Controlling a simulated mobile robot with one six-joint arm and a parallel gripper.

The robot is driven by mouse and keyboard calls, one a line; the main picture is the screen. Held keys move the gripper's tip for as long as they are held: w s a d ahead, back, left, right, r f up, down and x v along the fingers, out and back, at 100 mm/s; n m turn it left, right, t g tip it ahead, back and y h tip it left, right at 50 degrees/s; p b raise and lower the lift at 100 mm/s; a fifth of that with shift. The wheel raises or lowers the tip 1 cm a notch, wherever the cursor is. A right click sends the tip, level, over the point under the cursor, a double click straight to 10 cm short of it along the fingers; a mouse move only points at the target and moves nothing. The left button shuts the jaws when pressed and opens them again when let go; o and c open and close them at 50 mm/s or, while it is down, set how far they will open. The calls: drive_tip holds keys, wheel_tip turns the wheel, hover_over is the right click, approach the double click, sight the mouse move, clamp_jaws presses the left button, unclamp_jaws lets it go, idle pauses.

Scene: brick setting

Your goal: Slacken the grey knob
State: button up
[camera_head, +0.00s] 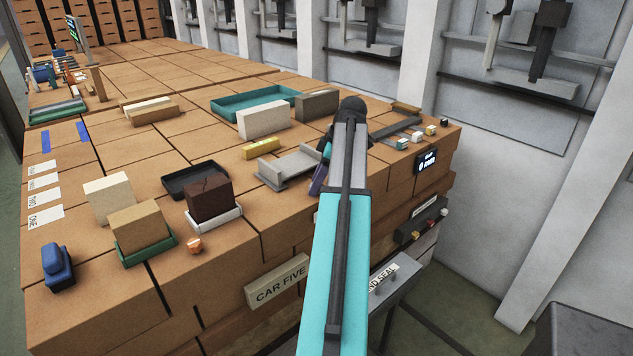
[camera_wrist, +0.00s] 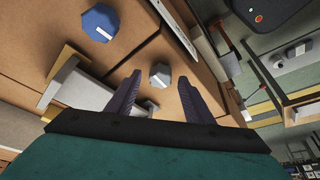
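The grey knob (camera_wrist: 160,75) is a small faceted knob on the brown brick surface in the wrist view. My gripper (camera_wrist: 159,80) has its two dark purple fingers spread apart, and the knob appears between their tips. A gap shows between the knob and each finger; I cannot tell how far in depth the tips are from it. In the head view my gripper (camera_head: 319,178) is mostly covered by my own arm, with one purple finger showing, and I cannot make out the grey knob there.
A blue faceted knob (camera_wrist: 100,22) sits up and left of the grey one in the wrist view. In the head view, a grey tray (camera_head: 289,167), a yellow block (camera_head: 261,149) and a white block (camera_head: 263,121) stand left of my arm. A small display (camera_head: 427,162) is at right.

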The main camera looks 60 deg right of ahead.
drive_tip(key=shift+r, duration=0.1)
drive_tip(key=v, duration=1.3)
drive_tip(key=shift+s+r+b, duration=0.25)
drive_tip(key=shift+b, duration=0.15)
idle(0.7)
